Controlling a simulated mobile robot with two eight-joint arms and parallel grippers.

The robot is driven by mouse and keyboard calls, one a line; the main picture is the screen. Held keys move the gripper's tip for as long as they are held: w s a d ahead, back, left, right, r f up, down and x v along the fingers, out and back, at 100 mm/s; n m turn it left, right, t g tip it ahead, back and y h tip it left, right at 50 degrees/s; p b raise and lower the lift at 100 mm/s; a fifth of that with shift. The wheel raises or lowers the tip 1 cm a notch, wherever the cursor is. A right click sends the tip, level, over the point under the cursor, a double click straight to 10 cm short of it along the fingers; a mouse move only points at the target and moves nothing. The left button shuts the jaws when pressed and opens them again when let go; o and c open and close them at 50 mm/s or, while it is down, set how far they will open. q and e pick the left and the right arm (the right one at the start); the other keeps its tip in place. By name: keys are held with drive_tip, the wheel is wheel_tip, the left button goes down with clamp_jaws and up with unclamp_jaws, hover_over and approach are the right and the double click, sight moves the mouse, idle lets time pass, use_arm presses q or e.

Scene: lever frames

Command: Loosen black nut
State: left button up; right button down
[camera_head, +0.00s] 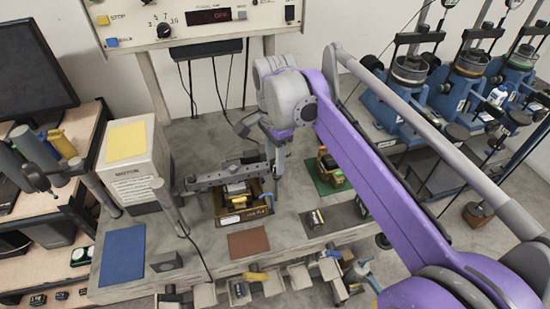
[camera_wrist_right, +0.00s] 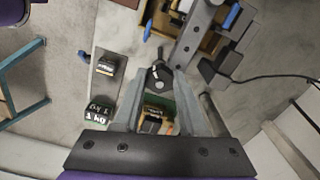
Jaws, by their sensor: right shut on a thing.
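My right gripper (camera_head: 247,126) reaches in on the purple arm to the upper part of the lever frame on the grey bench. In the right wrist view its two grey fingers (camera_wrist_right: 163,76) are closed together on a small dark part, which looks like the black nut (camera_wrist_right: 160,74). The lever frame's grey bar (camera_head: 222,177) runs across a brown wooden tray (camera_head: 228,219) holding a yellow and black item. The bar also shows at the top of the wrist view (camera_wrist_right: 197,32). In the head view the nut is hidden or too small to make out. My left gripper is not in view.
A green mat (camera_head: 321,187) with a small block on it lies right of the frame. A black weight (camera_head: 313,219), a brown mat (camera_head: 248,243) and a blue mat (camera_head: 122,256) lie nearer. A control panel (camera_head: 190,22) stands behind. Blue machines (camera_head: 402,101) stand at right.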

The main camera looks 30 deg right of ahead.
drive_tip(key=n, duration=0.4)
drive_tip(key=shift+s, duration=0.1)
drive_tip(key=n+p, duration=0.1)
drive_tip(key=n, duration=0.3)
drive_tip(key=shift+s, duration=0.1)
drive_tip(key=n, duration=0.5)
drive_tip(key=shift+d, duration=0.15)
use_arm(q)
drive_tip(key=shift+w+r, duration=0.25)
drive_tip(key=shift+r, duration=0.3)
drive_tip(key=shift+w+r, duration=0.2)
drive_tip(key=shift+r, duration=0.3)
use_arm(e)
drive_tip(key=n, duration=0.4)
drive_tip(key=shift+d+n, duration=0.1)
drive_tip(key=shift+n, duration=0.3)
drive_tip(key=shift+c, duration=2.3)
unclamp_jaws()
drive_tip(key=shift+r, duration=0.1)
